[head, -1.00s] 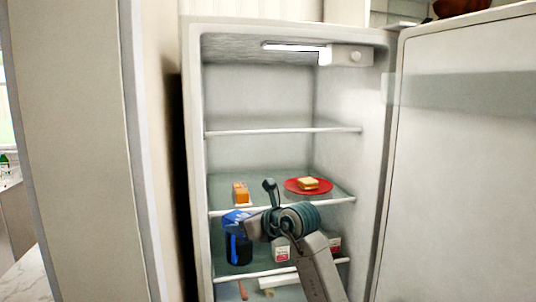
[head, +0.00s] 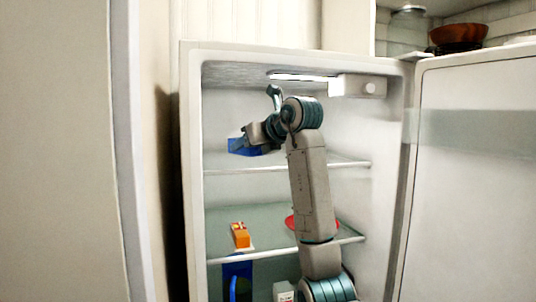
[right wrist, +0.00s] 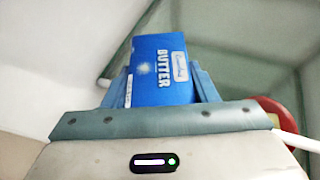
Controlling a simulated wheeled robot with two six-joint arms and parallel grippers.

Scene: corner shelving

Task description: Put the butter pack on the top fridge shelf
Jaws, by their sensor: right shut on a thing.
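The blue butter pack (head: 242,147) is in the top compartment of the fridge, at the left, above the top shelf (head: 290,167). In the right wrist view the butter pack (right wrist: 162,72) sits between the two blue-grey fingers, with its "BUTTER" lettering showing. My right gripper (head: 253,140) is shut on it. I cannot tell whether the pack touches the shelf. My left gripper is not in view.
The shelf below holds an orange pack (head: 239,235) and a red plate (head: 291,223), partly behind my right arm. A blue item (head: 237,270) stands lower down. The fridge door (head: 475,180) is open at the right. The top shelf looks otherwise clear.

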